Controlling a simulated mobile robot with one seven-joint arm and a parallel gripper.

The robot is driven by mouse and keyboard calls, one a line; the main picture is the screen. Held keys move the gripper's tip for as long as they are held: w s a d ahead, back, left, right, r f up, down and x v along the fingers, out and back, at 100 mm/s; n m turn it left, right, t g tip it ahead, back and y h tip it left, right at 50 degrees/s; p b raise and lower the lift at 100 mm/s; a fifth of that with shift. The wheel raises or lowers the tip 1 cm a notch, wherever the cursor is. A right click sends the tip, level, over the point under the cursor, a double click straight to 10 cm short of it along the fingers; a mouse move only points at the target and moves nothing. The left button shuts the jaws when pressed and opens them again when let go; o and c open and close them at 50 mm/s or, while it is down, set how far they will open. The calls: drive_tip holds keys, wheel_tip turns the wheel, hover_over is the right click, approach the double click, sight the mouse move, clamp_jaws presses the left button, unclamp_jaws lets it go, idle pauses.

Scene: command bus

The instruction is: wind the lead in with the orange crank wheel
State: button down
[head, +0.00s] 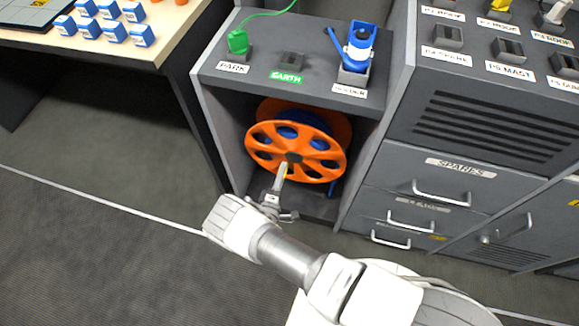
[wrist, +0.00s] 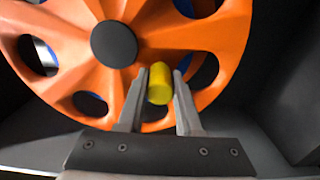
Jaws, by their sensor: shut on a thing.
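The orange crank wheel (head: 264,155) stands upright in the open bay of the grey cabinet, with holes around its face and a dark hub. It fills much of the wrist view (wrist: 75,55). A yellow crank handle (wrist: 159,84) sticks out from the wheel's face, below and right of the hub in the wrist view. My gripper (wrist: 160,88) is shut on this handle, one finger on each side. In the head view my gripper (head: 283,178) reaches up to the wheel's lower part. Blue lead (head: 285,131) shows through the wheel's holes.
Above the bay, a green plug (head: 238,41) with a green lead sits at the PARK label. An empty EARTH socket (head: 292,61) and a blue connector (head: 358,48) in the holder are beside it. Drawers (head: 440,190) stand right, a table (head: 150,50) left. The bay walls are close around the wheel.

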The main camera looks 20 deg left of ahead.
sight(277, 158)
drive_tip(key=a+m, duration=0.1)
drive_tip(key=r+m+p, duration=0.1)
drive_tip(key=m, duration=0.1)
drive_tip(key=shift+s+a+r+m, duration=0.15)
drive_tip(key=shift+a+m, duration=0.15)
drive_tip(key=shift+a, duration=0.1)
drive_tip(key=shift+s+a+r+m+p, duration=0.1)
drive_tip(key=shift+a+r+m+p, duration=0.25)
drive_tip(key=shift+m, duration=0.35)
drive_tip(key=shift+a+r+m+p, duration=0.1)
drive_tip(key=shift+r+m+p, duration=0.1)
drive_tip(key=shift+m+p, duration=0.35)
drive_tip(key=shift+m, duration=0.25)
drive_tip(key=c, duration=0.6)
unclamp_jaws()
drive_tip(key=shift+o, duration=0.2)
drive_tip(key=s+d+p, duration=0.2)
drive_tip(key=s, duration=1.5)
drive_tip(key=shift+p, duration=0.35)
drive_tip(key=shift+s, duration=0.1)
